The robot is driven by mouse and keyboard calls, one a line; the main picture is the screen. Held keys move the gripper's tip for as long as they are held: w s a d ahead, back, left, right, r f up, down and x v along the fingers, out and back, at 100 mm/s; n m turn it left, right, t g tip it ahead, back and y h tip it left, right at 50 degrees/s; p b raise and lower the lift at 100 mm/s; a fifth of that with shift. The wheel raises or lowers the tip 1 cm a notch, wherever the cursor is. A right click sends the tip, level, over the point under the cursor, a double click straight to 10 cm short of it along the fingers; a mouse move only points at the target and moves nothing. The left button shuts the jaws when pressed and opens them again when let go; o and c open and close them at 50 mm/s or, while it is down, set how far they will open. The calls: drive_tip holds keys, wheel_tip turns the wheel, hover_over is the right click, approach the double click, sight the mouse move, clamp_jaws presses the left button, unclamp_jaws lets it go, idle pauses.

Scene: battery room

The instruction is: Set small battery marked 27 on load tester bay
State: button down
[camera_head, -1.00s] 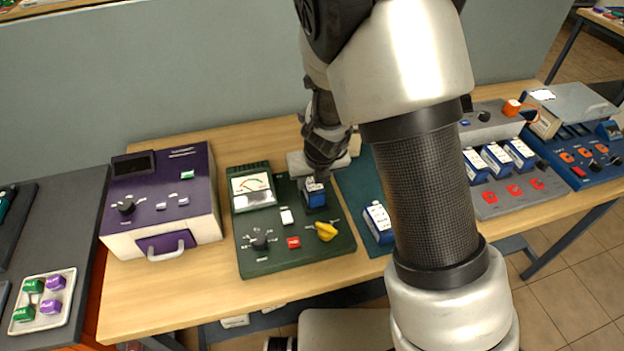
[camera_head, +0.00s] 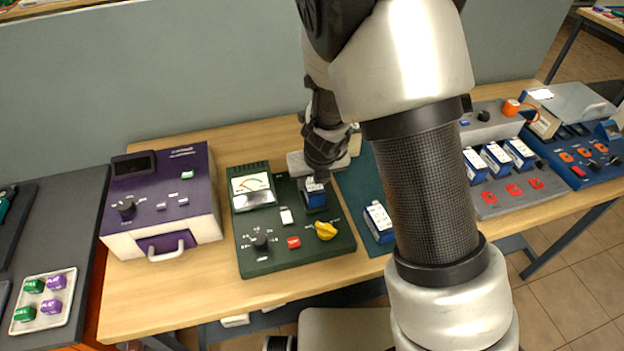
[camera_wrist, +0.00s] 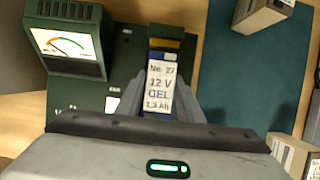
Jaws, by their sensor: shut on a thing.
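The small battery marked 27 (camera_wrist: 160,87) is blue with a white label reading "Nr. 27, 12 V, GEL"; it also shows in the head view (camera_head: 315,196). My gripper (camera_wrist: 163,98) is shut on it, with a finger on either side; in the head view it comes down from above (camera_head: 317,182). The load tester (camera_head: 292,256) is a dark green unit with a dial meter (camera_head: 251,190), a red button and a yellow knob. The battery is at the tester's back right part. The bay under it is hidden, and I cannot tell whether the battery touches it.
Another blue battery (camera_head: 378,222) stands on a teal mat (camera_head: 350,186) right of the tester. A purple device (camera_head: 162,200) stands left. A grey charger (camera_head: 512,195) with several batteries is at the right. Bare wood (camera_head: 228,270) lies in front.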

drive_tip(key=shift+f+b, duration=0.45)
drive_tip(key=shift+f, duration=0.15)
idle(0.6)
drive_tip(key=c, duration=1.5)
unclamp_jaws()
drive_tip(key=p+v, duration=0.6)
drive_tip(key=v, duration=0.2)
drive_tip(key=shift+r+p, duration=0.3)
drive_tip(key=shift+p, duration=0.05)
drive_tip(key=shift+v, duration=1.25)
drive_tip(key=shift+s, duration=0.15)
